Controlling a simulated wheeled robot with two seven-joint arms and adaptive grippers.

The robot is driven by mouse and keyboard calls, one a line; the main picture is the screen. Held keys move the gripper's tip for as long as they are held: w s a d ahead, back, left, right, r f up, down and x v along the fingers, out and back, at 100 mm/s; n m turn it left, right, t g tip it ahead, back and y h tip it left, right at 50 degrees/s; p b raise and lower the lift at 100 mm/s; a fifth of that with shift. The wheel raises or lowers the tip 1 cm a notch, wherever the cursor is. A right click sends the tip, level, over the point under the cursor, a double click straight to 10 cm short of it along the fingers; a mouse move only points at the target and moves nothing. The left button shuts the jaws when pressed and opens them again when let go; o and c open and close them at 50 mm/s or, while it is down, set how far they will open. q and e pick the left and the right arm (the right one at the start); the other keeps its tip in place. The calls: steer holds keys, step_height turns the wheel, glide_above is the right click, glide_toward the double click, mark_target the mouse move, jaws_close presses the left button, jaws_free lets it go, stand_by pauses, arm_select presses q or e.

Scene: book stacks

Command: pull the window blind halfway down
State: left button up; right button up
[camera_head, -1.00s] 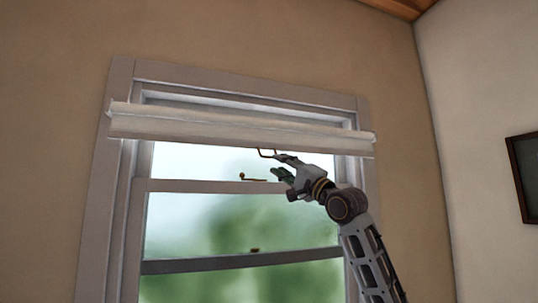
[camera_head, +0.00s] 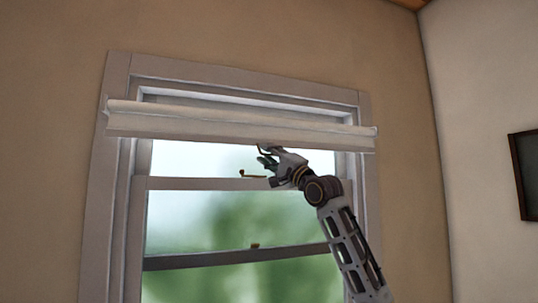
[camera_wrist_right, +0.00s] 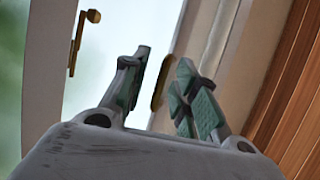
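The white window blind (camera_head: 230,122) is rolled up at the top of the window frame. A thin brass pull handle (camera_head: 259,148) hangs at its lower edge, partly hidden by my right gripper (camera_head: 266,157). In the right wrist view, my right gripper (camera_wrist_right: 165,92) is open, with green pads on its fingers. The brass handle (camera_wrist_right: 160,80) shows in the gap between the fingers there; I cannot tell whether it touches either one. My left gripper is not in view.
A brass window latch (camera_head: 250,175) sits on the upper sash rail, left of my right gripper; it also shows in the wrist view (camera_wrist_right: 75,42). A dark picture frame (camera_head: 525,175) hangs on the right wall. The space below the blind's left part is clear.

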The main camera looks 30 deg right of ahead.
jaws_close()
steer(key=shift+f, duration=0.15)
stand_by(0.4)
